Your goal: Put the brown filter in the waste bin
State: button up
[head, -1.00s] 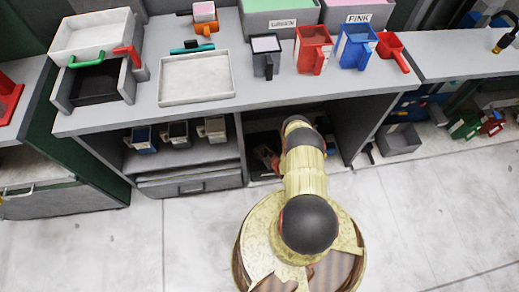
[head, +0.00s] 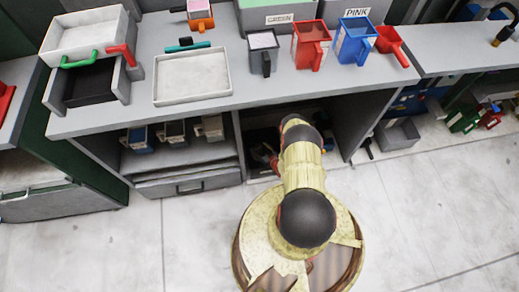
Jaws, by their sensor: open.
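No brown filter can be picked out in the head view. No container is clearly marked as the waste bin; an open grey bin (head: 398,134) stands low at the right, beyond the counter's side panel. My arm reaches forward into the dark open compartment under the counter. My gripper (head: 264,157) shows only as a small, dark, reddish shape in that compartment, left of my arm. It appears open, and nothing can be seen between its fingers. My arm and the shadow hide most of the compartment.
The grey counter (head: 125,113) holds a white tray (head: 192,76), a black-and-grey box (head: 90,84), a grey jug (head: 263,52), a red jug (head: 310,45) and a blue jug (head: 354,40). Several small jugs stand on the shelf left of the compartment, above a drawer (head: 188,184). The floor is clear.

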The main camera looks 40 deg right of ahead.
jog(key=shift+r, duration=0.1)
jog(key=shift+s+r, duration=0.2)
jog(key=shift+s, duration=0.05)
jog(key=p+v, duration=0.4)
jog(key=v, duration=0.7)
jog(key=shift+s, duration=0.2)
